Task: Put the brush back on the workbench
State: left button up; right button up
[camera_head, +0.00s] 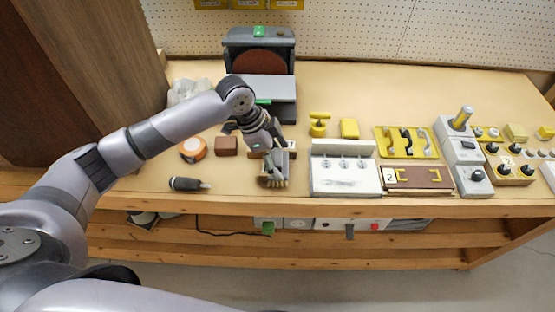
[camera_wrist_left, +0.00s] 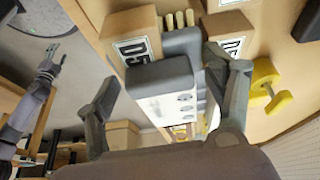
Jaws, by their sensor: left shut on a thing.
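The brush (camera_head: 274,182) is a grey block with pale yellow bristles at its near end, beside a brown labelled block near the front edge of the bench. In the left wrist view its bristles (camera_wrist_left: 180,20) show at the top, between two boxy brown parts with a D5 label (camera_wrist_left: 135,50). My left gripper (camera_head: 270,163) is over the brush and shut on it; its fingers (camera_wrist_left: 165,72) hide part of the contact. In the left wrist view my right gripper (camera_wrist_left: 55,58) is small, far off at the left, over the floor.
On the workbench (camera_head: 340,80), a white box with knobs (camera_head: 342,180) stands just right of the brush. A dark-handled tool (camera_head: 188,184), an orange tape roll (camera_head: 192,150) and a brown block (camera_head: 226,146) lie left. A grey sander (camera_head: 262,60) stands behind.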

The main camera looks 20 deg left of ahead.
pick_arm(q)
jog(key=shift+f, duration=0.7)
jog(key=shift+f, duration=0.1)
jog(key=o, duration=1)
jog(key=v, duration=1.2)
jog(key=shift+b, duration=0.4)
